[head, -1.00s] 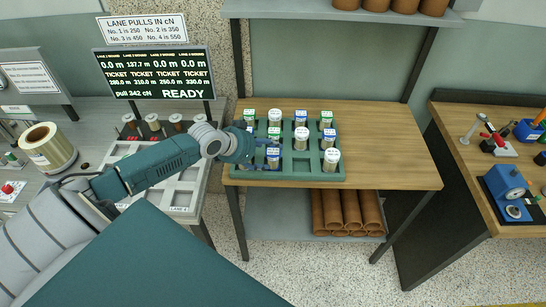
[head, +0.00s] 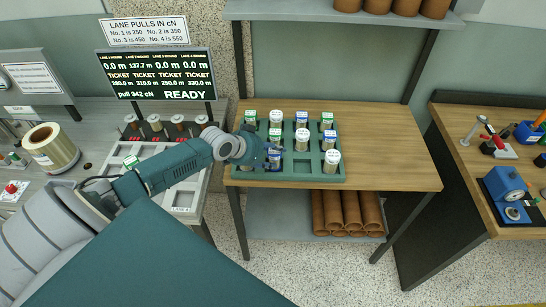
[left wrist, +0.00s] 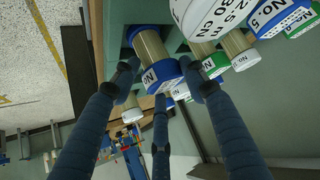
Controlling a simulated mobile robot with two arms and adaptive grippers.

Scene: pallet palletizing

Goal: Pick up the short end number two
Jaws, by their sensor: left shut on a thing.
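A short spool with a blue cap and pale winding (left wrist: 152,48) is between the fingers of my left gripper (left wrist: 160,82) in the left wrist view. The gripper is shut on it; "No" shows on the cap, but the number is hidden. In the head view, this spool (head: 274,163) is at the front of the green rack (head: 304,171), and my left gripper (head: 271,155) reaches it from the left. I cannot tell whether it is clear of its socket. My right gripper is not in view.
Several spools with green, blue or white caps stand close by in the rack, including a white-capped one (head: 332,160) at front right. The wooden table (head: 395,155) is clear on the right. A sign screen (head: 157,77) stands behind the grey lane tray (head: 185,190).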

